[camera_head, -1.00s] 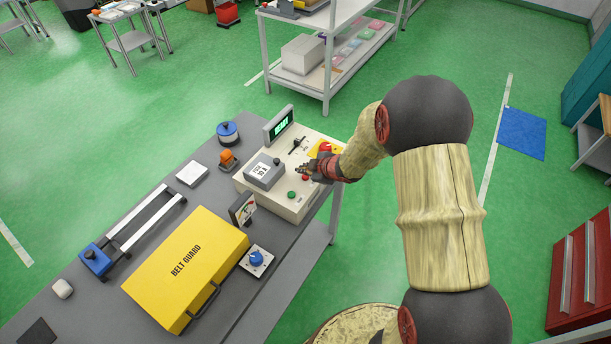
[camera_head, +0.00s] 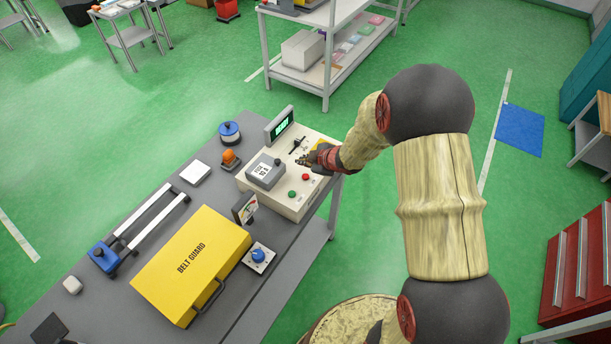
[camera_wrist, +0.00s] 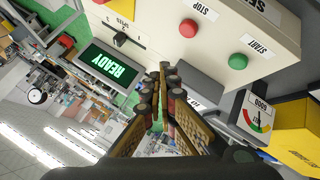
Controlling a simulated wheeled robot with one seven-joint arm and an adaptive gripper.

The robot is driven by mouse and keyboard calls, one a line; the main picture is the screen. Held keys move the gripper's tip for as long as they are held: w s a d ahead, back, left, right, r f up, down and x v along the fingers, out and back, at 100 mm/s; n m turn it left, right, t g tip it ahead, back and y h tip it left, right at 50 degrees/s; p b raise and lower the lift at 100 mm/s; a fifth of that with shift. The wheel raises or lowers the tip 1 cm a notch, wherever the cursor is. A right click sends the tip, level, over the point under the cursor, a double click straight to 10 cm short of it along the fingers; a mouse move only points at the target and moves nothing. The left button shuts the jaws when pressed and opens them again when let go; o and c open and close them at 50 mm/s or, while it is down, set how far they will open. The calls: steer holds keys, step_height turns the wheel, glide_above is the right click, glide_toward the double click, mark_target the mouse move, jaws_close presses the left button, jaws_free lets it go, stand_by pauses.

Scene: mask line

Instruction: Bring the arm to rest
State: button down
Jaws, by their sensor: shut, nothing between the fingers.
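My gripper (camera_head: 304,162) is at the end of my raised arm, over the right part of the control box's top in the head view. In the wrist view its fingers (camera_wrist: 165,80) are together with nothing between them. The beige control box (camera_head: 300,204) has a green button, a red button, a black lever (camera_head: 297,144) and a grey block with a label. The wrist view shows the box's screen (camera_wrist: 112,68) reading READY, with the STOP and START buttons beyond the fingers. I cannot tell whether the fingertips touch the box.
The grey bench (camera_head: 150,190) holds a yellow belt guard (camera_head: 190,265), a blue knob (camera_head: 257,256), a dial gauge (camera_head: 244,207), an orange button (camera_head: 230,158) and a blue-handled rail frame. A white shelf (camera_head: 327,75) stands behind. A red cabinet (camera_head: 575,265) stands at right.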

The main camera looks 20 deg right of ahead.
steer(key=shift+d, duration=0.1)
stand_by(0.3)
steer(key=s+d+f+m+g+h, duration=0.2)
steer(key=s+d+f+m+h, duration=0.1)
steer(key=s+d+f, duration=0.15)
steer(key=s+d+r+m+g+h, duration=0.3)
steer(key=s+d+r+m, duration=0.25)
steer(key=s, duration=0.35)
steer(key=s+a+r+m+y+b, duration=0.1)
steer(key=s+a+r+b, duration=0.1)
steer(key=s+a+r, duration=0.2)
steer(key=s+a+r+m+t+b, duration=0.1)
steer(key=s+a+r+m+b, duration=0.1)
steer(key=s+r, duration=0.8)
steer(key=s+a+r+m+t+y+b, duration=0.1)
steer(key=s+a+r+m+b, duration=0.1)
steer(key=s+a+r, duration=0.4)
steer(key=shift+s+a+r+y+b, duration=0.15)
steer(key=shift+s+r+y+b, duration=0.2)
steer(key=shift+s+b, duration=0.4)
steer(key=c, duration=2.6)
jaws_free()
